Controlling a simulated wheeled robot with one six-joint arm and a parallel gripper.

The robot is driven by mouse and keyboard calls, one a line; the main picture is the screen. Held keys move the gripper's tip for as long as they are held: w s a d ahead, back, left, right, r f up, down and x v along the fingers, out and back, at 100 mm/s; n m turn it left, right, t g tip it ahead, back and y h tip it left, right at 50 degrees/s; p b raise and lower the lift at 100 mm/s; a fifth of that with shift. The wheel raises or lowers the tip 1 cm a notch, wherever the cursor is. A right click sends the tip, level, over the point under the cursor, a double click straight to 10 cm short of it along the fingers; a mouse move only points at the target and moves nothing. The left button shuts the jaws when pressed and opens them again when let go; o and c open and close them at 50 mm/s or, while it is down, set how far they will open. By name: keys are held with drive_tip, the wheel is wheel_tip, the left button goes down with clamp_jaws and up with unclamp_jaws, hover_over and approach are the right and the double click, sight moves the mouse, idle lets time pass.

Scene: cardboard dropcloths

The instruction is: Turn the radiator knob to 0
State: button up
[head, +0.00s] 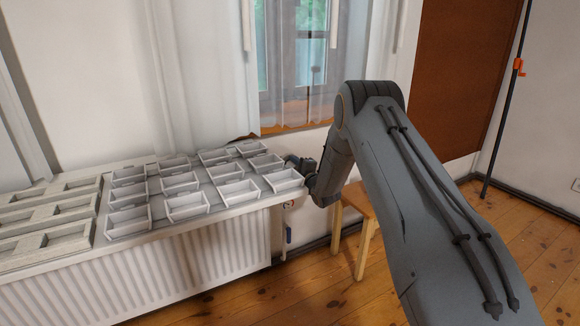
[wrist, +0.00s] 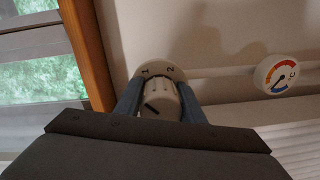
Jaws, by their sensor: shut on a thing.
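The pale radiator knob (wrist: 162,95) is in the middle of the wrist view, with a collar marked 1 and 2 behind it. A dark line shows on the knob's near side; I cannot tell which number it meets. My gripper (wrist: 160,103) has one blue-grey finger on each side of the knob and is shut on it. In the head view my gripper (head: 298,164) is at the right end of the shelf above the white radiator (head: 190,262). The knob cannot be made out there.
A shelf of several white trays (head: 186,205) lies beside my gripper. A wooden stool (head: 362,205) stands right of the radiator. A round coloured dial (wrist: 277,76) is right of the knob, and a wooden window frame (wrist: 88,50) is to the left.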

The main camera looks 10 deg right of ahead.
drive_tip(key=n, duration=0.4)
drive_tip(key=shift+n, duration=0.3)
drive_tip(key=shift+s+n+b, duration=0.1)
drive_tip(key=shift+n+b, duration=0.4)
drive_tip(key=shift+n, duration=1.7)
drive_tip(key=o, duration=1)
drive_tip(key=shift+r, duration=0.1)
drive_tip(key=p+v, duration=0.1)
drive_tip(key=v, duration=0.6)
drive_tip(key=shift+s, duration=0.4)
